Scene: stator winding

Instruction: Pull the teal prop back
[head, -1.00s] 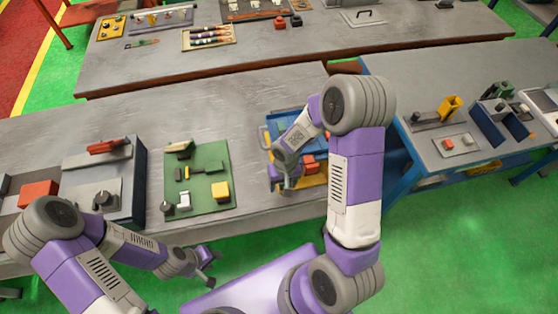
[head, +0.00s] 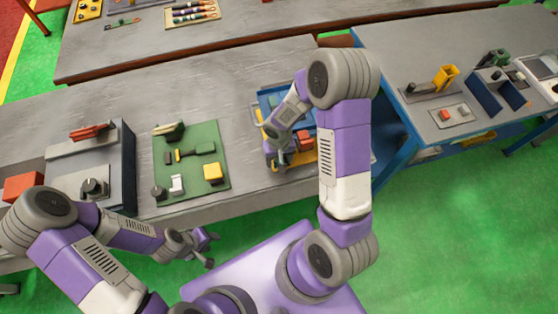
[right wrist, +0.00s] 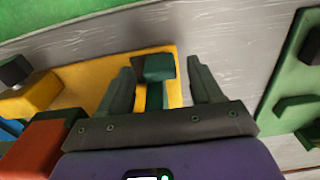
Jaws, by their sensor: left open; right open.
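The teal prop (right wrist: 160,68) is a small block with a stem, standing at the yellow plate (right wrist: 75,80) in the right wrist view. My right gripper (right wrist: 160,64) is open, with one finger on each side of the prop and visible gaps between. In the head view my right gripper (head: 272,153) is over the front left of the blue and yellow fixture (head: 268,100), and the prop cannot be made out there. My left gripper (head: 208,247) is open and empty, in front of the table's front edge.
An orange-red block (head: 304,141) sits on the fixture beside my right gripper. A green board (head: 207,134) with several small parts lies to the left, with bare grey table (head: 241,170) between. A side table (head: 470,50) stands to the right.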

